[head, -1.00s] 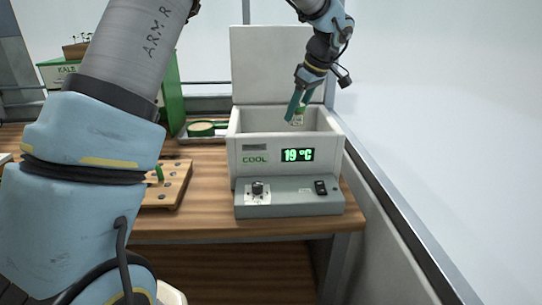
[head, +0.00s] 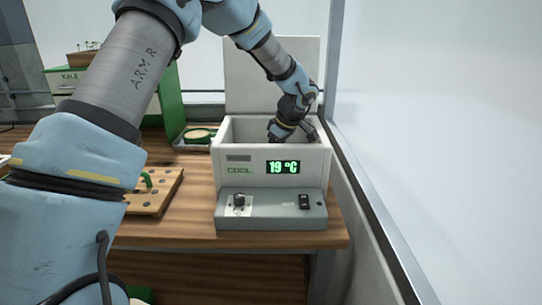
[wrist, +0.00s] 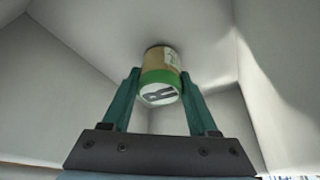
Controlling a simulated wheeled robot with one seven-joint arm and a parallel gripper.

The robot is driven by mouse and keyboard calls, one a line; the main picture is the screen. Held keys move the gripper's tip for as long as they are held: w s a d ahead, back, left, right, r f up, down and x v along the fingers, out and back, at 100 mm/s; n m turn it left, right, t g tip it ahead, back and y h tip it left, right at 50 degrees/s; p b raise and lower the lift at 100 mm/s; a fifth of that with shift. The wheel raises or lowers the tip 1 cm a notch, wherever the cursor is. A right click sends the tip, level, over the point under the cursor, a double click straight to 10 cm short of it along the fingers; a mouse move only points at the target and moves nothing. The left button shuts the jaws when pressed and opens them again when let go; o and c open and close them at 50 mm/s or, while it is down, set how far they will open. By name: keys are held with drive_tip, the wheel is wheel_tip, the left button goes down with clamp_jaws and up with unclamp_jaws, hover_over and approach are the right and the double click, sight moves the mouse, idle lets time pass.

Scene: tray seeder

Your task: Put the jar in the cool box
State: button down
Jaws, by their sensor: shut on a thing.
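The cool box (head: 225,165) is a white box with its lid raised, the word COOL and a green 19 °C display on its front. My gripper reaches down inside it, and its fingers are hidden behind the front wall in the head view. In the wrist view my gripper (wrist: 160,92) is shut on the jar (wrist: 161,77), which has a tan and green label and a white end marked R. White box walls surround the jar. I cannot tell whether the jar touches the floor of the box.
A grey control panel (head: 270,212) with a knob and a switch sits in front of the box. A wooden board with holes (head: 150,200), a tray with a round green-rimmed item (head: 198,135) and a green KALE box (head: 165,105) stand to the left. A window ledge runs along the right.

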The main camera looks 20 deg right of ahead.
drive_tip(key=shift+f, duration=0.15)
drive_tip(key=shift+c, duration=0.9)
unclamp_jaws()
drive_tip(key=shift+r, duration=0.3)
drive_tip(key=b+v, duration=0.2)
drive_tip(key=v, duration=0.9)
drive_tip(key=shift+s+d+r+b, duration=0.15)
drive_tip(key=shift+d+r+b, duration=0.05)
drive_tip(key=shift+r+b, duration=0.15)
